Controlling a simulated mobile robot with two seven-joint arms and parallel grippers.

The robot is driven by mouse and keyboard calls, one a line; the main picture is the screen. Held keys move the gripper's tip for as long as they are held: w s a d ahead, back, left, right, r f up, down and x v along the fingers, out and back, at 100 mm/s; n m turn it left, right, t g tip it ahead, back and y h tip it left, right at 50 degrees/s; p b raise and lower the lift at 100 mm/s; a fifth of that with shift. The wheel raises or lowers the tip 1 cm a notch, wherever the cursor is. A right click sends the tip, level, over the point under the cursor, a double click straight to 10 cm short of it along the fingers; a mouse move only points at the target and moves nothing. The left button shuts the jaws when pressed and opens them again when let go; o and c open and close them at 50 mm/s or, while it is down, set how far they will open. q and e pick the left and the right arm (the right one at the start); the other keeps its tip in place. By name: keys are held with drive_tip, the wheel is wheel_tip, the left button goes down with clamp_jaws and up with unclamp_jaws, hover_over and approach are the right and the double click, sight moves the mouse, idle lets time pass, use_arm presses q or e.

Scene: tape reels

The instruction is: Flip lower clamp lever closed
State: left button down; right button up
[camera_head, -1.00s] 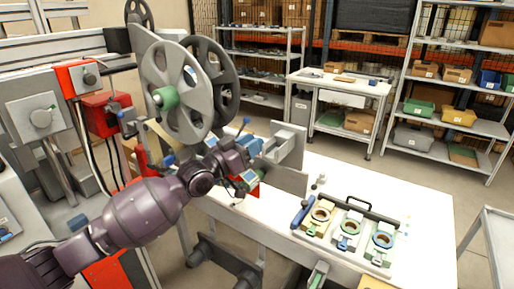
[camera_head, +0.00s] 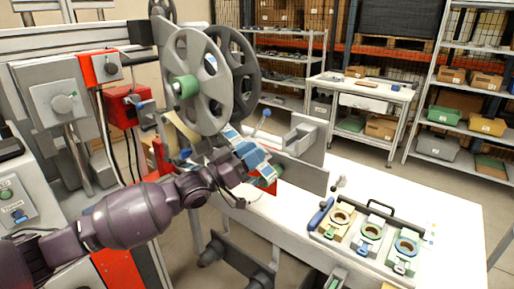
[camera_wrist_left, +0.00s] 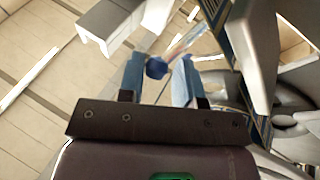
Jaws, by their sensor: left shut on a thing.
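My left gripper (camera_head: 258,166) is beside the machine, just right of and below the reels in the head view. In the left wrist view its two blue fingers (camera_wrist_left: 157,80) are on either side of a round blue knob (camera_wrist_left: 156,67), and the gripper is shut on it. A thin lever runs from the knob up to the right. In the head view the gripper hides this knob and lever. Another lever with a blue knob (camera_head: 266,112) stands tilted above the gripper, apart from it. My right gripper is not in view.
A grey reel (camera_head: 200,85) with a green hub is on the machine, left of the gripper. A grey plate (camera_head: 300,170) stands close to its right. The white table (camera_head: 440,205) holds a tray (camera_head: 345,245) with several ring-shaped fixtures and a blue-handled tool (camera_head: 321,214).

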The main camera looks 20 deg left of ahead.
use_arm(q)
drive_tip(key=shift+s+a+f, duration=0.1)
drive_tip(key=shift+a+f, duration=0.1)
drive_tip(key=shift+f, duration=0.5)
drive_tip(key=shift+s+a+f, duration=0.1)
drive_tip(key=shift+a+f, duration=0.1)
drive_tip(key=shift+f, duration=0.5)
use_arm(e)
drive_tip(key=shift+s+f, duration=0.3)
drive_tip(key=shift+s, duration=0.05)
use_arm(q)
drive_tip(key=c, duration=1.1)
unclamp_jaws()
drive_tip(key=shift+w+f, duration=0.1)
drive_tip(key=shift+o, duration=1.4)
drive_tip(key=shift+w, duration=0.15)
drive_tip(key=shift+o, duration=0.2)
drive_tip(key=shift+d+r, duration=0.1)
drive_tip(key=shift+r, duration=0.1)
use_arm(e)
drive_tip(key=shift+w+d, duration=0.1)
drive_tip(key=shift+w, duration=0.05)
use_arm(q)
drive_tip(key=shift+w+r, duration=0.1)
drive_tip(key=shift+r, duration=0.1)
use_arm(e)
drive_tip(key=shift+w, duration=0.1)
